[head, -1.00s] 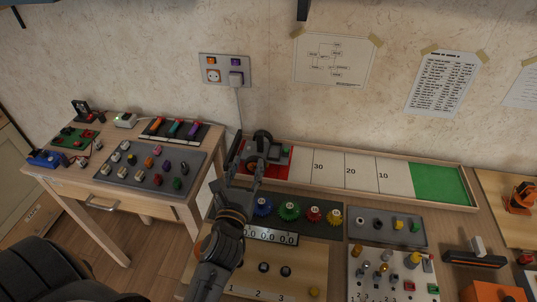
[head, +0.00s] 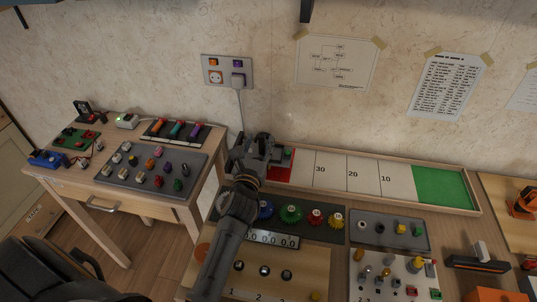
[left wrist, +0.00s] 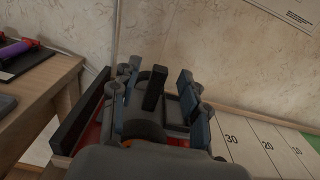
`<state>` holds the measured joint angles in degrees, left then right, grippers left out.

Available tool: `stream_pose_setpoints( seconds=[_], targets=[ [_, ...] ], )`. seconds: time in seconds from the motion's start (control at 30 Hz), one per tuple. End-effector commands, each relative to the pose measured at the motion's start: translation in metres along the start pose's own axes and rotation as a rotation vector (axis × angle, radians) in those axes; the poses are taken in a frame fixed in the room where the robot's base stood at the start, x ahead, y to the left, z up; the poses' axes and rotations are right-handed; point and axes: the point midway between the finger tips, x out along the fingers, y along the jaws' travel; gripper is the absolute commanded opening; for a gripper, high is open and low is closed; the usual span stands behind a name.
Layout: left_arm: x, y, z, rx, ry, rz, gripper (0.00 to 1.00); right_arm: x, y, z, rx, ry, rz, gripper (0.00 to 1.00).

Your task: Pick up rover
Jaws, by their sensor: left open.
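The rover (head: 264,142) is a small dark grey vehicle with dark wheels. It stands on the red zone at the left end of the track board, partly hidden by my left gripper. My left gripper (head: 254,158) is right at the rover in the head view. The left wrist view shows the rover (left wrist: 174,112) with an upright black post, between the two open fingers of my left gripper (left wrist: 154,100). I cannot tell whether the fingers touch it. My right gripper is not in view.
The track board (head: 352,172) has a raised wooden rim, white numbered zones and a green end zone. Several coloured gears (head: 291,213) and small panels lie in front of it. A side table (head: 125,165) with switch boards stands left. The wall is close behind.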

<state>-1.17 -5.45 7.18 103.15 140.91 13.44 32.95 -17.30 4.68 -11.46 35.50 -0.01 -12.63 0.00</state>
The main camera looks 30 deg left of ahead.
Motion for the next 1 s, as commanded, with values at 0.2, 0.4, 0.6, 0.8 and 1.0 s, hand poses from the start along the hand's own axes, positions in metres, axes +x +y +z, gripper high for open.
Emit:
stream_pose_setpoints(
  seconds=[0.2,0.4,0.6,0.8,1.0],
  targets=[
    [0.027,-0.001,-0.001,-0.001,0.000,0.000,0.45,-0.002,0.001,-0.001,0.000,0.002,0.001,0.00],
    [0.030,-0.001,-0.001,-0.001,0.000,0.000,0.45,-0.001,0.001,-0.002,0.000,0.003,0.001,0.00],
    [0.029,-0.001,-0.001,0.000,0.000,0.000,0.19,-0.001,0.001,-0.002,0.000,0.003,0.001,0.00],
    [0.029,-0.001,-0.001,0.000,0.000,-0.001,0.00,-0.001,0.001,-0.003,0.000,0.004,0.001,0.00],
    [0.029,-0.001,0.000,-0.001,-0.003,-0.001,0.00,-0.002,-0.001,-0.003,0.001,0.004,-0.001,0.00]
  ],
)
